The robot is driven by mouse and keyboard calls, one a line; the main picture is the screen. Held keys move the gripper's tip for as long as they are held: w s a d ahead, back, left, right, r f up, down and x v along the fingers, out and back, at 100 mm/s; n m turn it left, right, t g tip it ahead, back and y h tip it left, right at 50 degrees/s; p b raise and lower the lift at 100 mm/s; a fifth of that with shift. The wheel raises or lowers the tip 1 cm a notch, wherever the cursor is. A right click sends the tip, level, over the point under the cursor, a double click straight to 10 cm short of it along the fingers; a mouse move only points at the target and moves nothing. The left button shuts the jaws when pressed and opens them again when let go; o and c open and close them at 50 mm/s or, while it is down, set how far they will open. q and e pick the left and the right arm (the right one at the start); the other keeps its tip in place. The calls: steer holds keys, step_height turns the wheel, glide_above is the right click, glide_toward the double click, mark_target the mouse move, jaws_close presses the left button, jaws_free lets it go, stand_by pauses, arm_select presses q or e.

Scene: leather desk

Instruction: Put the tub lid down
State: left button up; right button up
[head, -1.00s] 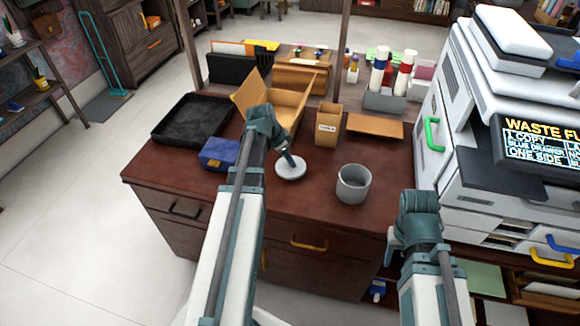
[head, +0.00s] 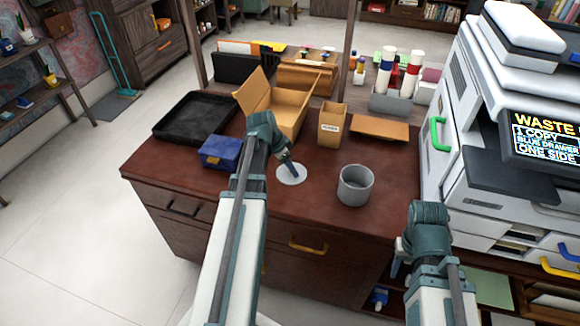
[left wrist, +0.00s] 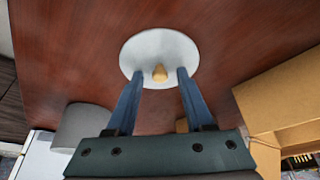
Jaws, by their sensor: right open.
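The tub lid (head: 284,178) is a pale round disc lying on the desk to the left of the grey tub (head: 354,196). In the left wrist view the lid (left wrist: 160,50) shows a small tan knob at its middle. My left gripper (head: 292,168) is over the lid. Its fingers (left wrist: 158,75) stand apart on either side of the knob, with a gap on each side. The tub is upright and open-topped, and it also shows in the left wrist view (left wrist: 82,127). My right gripper (head: 396,268) is open beyond the desk's right front, apart from both.
A blue box (head: 221,152) and a black tray (head: 193,117) lie left of the lid. An open cardboard box (head: 285,107), a tan holder (head: 331,125) and a flat tan board (head: 380,130) are behind. A printer (head: 470,130) stands right. The desk's front strip is clear.

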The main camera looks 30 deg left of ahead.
arm_select(q)
steer(key=shift+r, duration=0.1)
steer(key=p+v, duration=1.1)
steer(key=v, duration=0.1)
steer(key=shift+a, duration=0.1)
steer(key=s+d+g+y, duration=0.1)
steer(key=s+d, duration=0.3)
steer(key=d, duration=0.7)
steer(key=s+d+f+n+g+y, duration=0.1)
steer(key=s+d, duration=0.3)
steer(key=d, duration=0.7)
steer(key=s+d+n+g+y, duration=0.1)
steer(key=s+d, duration=0.3)
steer(key=d, duration=0.7)
steer(key=shift+f+g, duration=0.2)
steer(key=shift+g, duration=0.3)
steer(key=shift+d, duration=0.1)
steer(key=shift+c, duration=0.2)
